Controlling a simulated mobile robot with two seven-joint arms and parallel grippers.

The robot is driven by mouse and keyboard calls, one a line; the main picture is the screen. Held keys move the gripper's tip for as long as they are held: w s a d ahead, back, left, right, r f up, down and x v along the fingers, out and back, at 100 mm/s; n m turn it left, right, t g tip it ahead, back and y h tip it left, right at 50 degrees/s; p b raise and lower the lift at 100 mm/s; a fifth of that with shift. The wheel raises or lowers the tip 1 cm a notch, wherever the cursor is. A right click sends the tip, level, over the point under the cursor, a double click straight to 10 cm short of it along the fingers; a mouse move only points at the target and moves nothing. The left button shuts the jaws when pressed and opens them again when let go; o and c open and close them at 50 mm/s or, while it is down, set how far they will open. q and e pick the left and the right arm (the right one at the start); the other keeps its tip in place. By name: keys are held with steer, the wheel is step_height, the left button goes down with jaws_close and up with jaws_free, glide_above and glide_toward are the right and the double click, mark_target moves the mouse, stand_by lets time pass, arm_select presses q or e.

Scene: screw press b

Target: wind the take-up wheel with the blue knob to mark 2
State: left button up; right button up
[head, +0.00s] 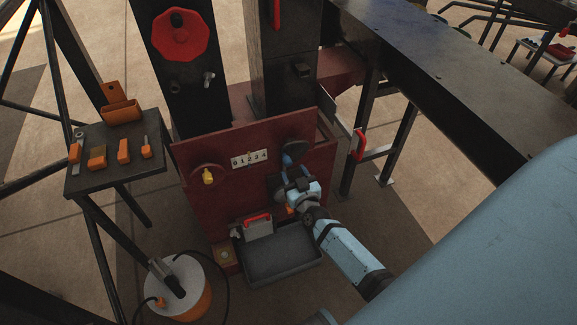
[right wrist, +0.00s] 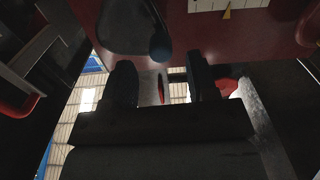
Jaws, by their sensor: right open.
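The take-up wheel (head: 299,147) is a dark disc at the right of the red panel. Its blue knob (head: 287,160) is at the wheel's lower left. My right gripper (head: 284,178) is just below the knob, open. In the right wrist view, the blue knob (right wrist: 160,48) is just beyond the gap between the open fingers (right wrist: 162,80), and the dark wheel (right wrist: 128,28) shows behind it. The white scale (head: 250,159) reads 0 to 4. A yellow pointer (right wrist: 227,14) touches the scale's edge; its mark is too small to read. My left gripper is out of view.
A second, reddish wheel with a yellow knob (head: 208,177) is at the panel's left. A dark tray (head: 280,274) and a red-handled box (head: 258,227) lie below. A red-handled lever (head: 359,144) stands right of the panel. A tool shelf (head: 90,183) is at left.

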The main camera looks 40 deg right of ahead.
mark_target(289, 165)
steer(key=shift+b+x, duration=0.6)
steer(key=shift+x, duration=1.65)
steer(key=shift+c, duration=0.2)
steer(key=c, duration=0.9)
